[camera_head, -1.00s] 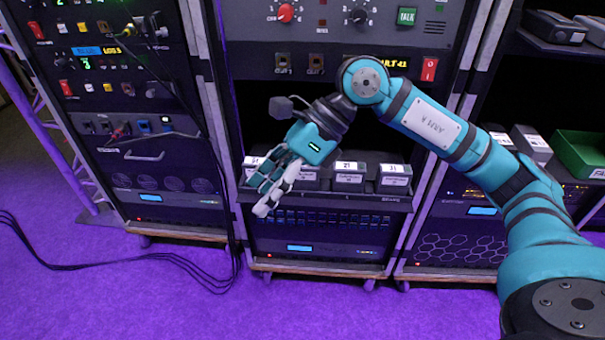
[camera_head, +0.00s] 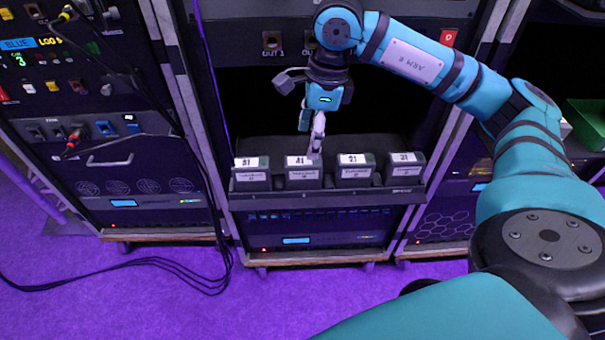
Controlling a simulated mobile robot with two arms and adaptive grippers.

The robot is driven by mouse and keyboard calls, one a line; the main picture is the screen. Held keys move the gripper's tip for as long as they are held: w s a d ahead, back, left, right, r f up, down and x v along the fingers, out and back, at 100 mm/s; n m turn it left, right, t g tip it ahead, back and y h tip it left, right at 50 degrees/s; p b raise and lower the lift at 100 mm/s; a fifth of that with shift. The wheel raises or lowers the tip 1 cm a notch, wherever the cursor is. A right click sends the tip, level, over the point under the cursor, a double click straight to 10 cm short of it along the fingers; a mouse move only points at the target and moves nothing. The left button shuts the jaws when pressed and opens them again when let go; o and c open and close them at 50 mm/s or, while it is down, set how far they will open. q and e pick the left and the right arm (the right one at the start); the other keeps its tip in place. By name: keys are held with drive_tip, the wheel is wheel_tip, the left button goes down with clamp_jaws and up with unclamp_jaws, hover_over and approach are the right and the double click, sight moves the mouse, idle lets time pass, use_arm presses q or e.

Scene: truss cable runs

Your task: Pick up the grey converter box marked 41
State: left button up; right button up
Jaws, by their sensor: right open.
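The grey converter box marked 41 (camera_head: 303,174) stands second from the left in a row of similar boxes on a dark rack shelf (camera_head: 330,199). Its white label faces me. My right gripper (camera_head: 311,143) reaches down from above, just over and behind this box. Its fingers show nearly edge-on, open, with nothing between them. The white fingertip overlaps the box's top right edge in the picture, and I cannot tell whether they touch. My left gripper is not in view.
A similar box (camera_head: 252,175) stands close on the left, its number hard to read. Boxes marked 21 (camera_head: 354,173) and 31 (camera_head: 403,172) stand on the right, with narrow gaps. Black cables (camera_head: 190,262) hang beside the left rack. A green bin (camera_head: 588,122) is at far right.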

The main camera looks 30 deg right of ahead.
sight(305, 161)
drive_tip(key=f, duration=0.4)
drive_tip(key=shift+w+a+f, duration=0.2)
drive_tip(key=shift+a, duration=0.1)
drive_tip(key=f, duration=0.3)
drive_tip(key=f+b, duration=0.1)
drive_tip(key=f, duration=0.1)
drive_tip(key=shift+w+a, duration=0.3)
drive_tip(key=shift+a, duration=0.05)
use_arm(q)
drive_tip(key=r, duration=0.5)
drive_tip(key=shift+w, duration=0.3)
use_arm(e)
clamp_jaws()
